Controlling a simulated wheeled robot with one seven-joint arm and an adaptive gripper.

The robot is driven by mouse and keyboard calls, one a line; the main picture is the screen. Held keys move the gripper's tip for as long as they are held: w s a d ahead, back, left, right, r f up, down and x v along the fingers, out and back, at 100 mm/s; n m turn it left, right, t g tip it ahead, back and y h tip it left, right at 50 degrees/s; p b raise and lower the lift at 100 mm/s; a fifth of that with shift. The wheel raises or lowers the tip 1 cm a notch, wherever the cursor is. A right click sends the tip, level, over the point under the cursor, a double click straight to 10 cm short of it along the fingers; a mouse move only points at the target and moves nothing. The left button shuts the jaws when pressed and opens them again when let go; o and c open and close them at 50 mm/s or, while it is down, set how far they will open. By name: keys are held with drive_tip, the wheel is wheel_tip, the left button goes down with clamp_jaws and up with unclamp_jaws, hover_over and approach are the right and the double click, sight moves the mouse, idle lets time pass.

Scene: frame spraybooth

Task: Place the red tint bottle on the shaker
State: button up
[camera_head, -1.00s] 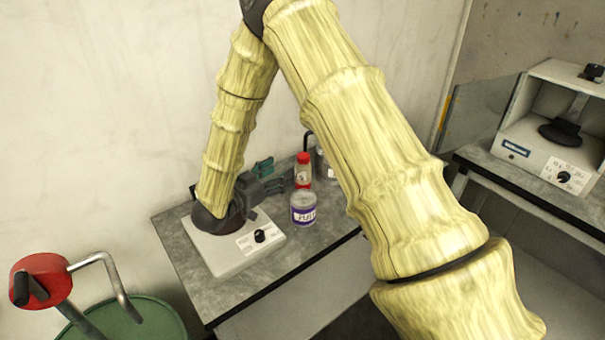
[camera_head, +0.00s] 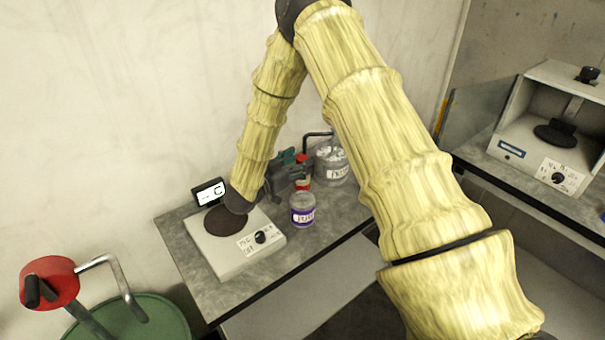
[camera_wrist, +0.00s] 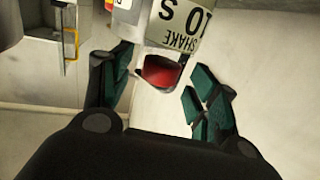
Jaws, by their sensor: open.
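The shaker (camera_head: 238,250) is a pale box at the left of the bench, with an empty dark round pad (camera_head: 222,219) and a front knob.
A purple-labelled jar (camera_head: 303,209) stands just in front of the bottle. A larger clear jar (camera_head: 332,165) stands behind to the right. A small display (camera_head: 210,193) is behind the shaker pad. A green drum (camera_head: 140,318) is at the lower left.

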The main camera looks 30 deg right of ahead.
drive_tip(key=shift+c, duration=0.4)
clamp_jaws()
drive_tip(key=shift+r, duration=0.1)
